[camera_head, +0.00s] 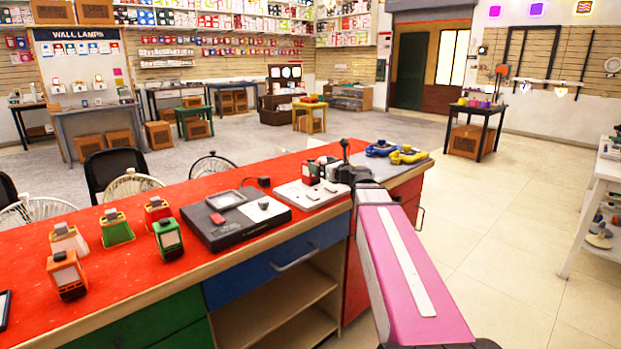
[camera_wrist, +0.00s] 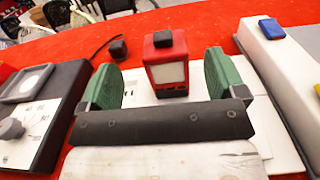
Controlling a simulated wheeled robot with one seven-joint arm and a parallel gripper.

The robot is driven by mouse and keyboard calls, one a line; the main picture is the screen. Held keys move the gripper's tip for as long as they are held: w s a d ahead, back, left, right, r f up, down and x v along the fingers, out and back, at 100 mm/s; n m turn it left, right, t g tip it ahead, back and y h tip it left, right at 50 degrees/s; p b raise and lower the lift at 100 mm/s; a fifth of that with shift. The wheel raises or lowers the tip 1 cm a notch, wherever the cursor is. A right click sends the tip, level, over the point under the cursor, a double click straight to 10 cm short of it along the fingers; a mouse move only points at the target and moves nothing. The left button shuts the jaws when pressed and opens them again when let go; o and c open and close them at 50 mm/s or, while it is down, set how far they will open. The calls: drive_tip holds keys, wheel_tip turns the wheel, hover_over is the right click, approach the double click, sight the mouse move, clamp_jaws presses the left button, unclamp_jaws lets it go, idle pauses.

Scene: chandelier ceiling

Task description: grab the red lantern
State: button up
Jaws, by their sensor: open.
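A red lantern (camera_wrist: 167,66) with a dark cap and a pale front panel stands upright in the wrist view. In the picture it sits between the two green finger pads of my gripper (camera_wrist: 161,76), with a gap on each side. My gripper is open and holds nothing. How far the lantern reaches in between the pads is hard to tell. In the head view the red lantern (camera_head: 310,173) is small, at the far part of the red counter, just left of my gripper. Another red lantern (camera_head: 157,211) stands farther left on the counter.
The red counter (camera_head: 200,293) also carries green, white and orange lanterns on the left. A black and grey device (camera_head: 236,217) lies left of my gripper. A white board (camera_head: 312,194) lies by the lantern. Blue and yellow items (camera_head: 408,155) lie beyond my gripper.

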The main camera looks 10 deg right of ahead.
sight(313, 160)
drive_tip(key=x, duration=0.7)
drive_tip(key=shift+d+r, duration=0.1)
drive_tip(key=shift+d, duration=0.1)
clamp_jaws()
drive_tip(key=shift+r, duration=0.1)
